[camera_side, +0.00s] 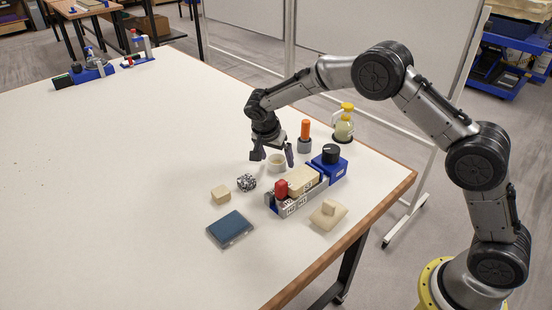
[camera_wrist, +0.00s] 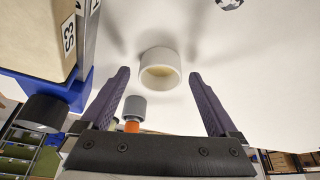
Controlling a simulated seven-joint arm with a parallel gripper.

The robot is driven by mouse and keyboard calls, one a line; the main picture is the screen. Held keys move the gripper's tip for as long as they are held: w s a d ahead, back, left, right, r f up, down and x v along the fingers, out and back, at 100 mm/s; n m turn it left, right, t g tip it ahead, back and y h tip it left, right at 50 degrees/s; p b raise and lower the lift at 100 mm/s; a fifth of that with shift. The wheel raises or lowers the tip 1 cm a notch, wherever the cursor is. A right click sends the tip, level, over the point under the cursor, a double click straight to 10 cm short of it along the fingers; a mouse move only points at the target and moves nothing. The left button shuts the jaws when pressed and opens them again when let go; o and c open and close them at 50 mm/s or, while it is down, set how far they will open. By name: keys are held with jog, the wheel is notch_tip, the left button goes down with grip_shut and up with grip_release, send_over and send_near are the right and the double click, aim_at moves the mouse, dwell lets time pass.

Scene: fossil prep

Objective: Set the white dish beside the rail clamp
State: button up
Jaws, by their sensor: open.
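The white dish (camera_side: 277,164) is a small round cup standing upright on the white table. My gripper (camera_side: 273,157) is just above it, pointing down with its fingers spread. In the wrist view the dish (camera_wrist: 160,70) shows between the two fingertips, apart from both; I cannot tell whether the tips reach below its rim. The rail clamp (camera_side: 333,167) is a blue body with a black knob, at the right end of a grey rail holding a beige block and a red piece. In the wrist view its blue side and knob (camera_wrist: 44,112) are at the left.
An orange-handled tool in a grey holder (camera_side: 305,146) and a yellow-topped bottle (camera_side: 343,128) stand behind. A speckled stone (camera_side: 246,183), beige block (camera_side: 220,194), dark blue pad (camera_side: 230,228) and beige knobbed piece (camera_side: 327,215) lie in front.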

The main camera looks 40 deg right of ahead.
jog(key=v, duration=1.1)
jog(key=shift+a+r, duration=0.2)
jog(key=shift+r, duration=0.1)
jog(key=s+d+r+n+t+y, duration=0.15)
jog(key=s+r+n, duration=0.35)
jog(key=s, duration=0.5)
jog(key=s+d+r+n+y, duration=0.1)
jog(key=s+d+r+n, duration=0.15)
jog(key=s+r, duration=0.6)
jog(key=s+f+n+t, duration=0.1)
jog(key=s+f+n, duration=0.2)
jog(key=s, duration=0.6)
jog(key=s+f+n+t+y, duration=0.1)
jog(key=s+f+n, duration=0.1)
jog(key=s, duration=0.7)
jog(key=shift+s+d+f+n, duration=0.15)
jog(key=shift+d+f+n, duration=0.25)
jog(key=shift+n, duration=0.15)
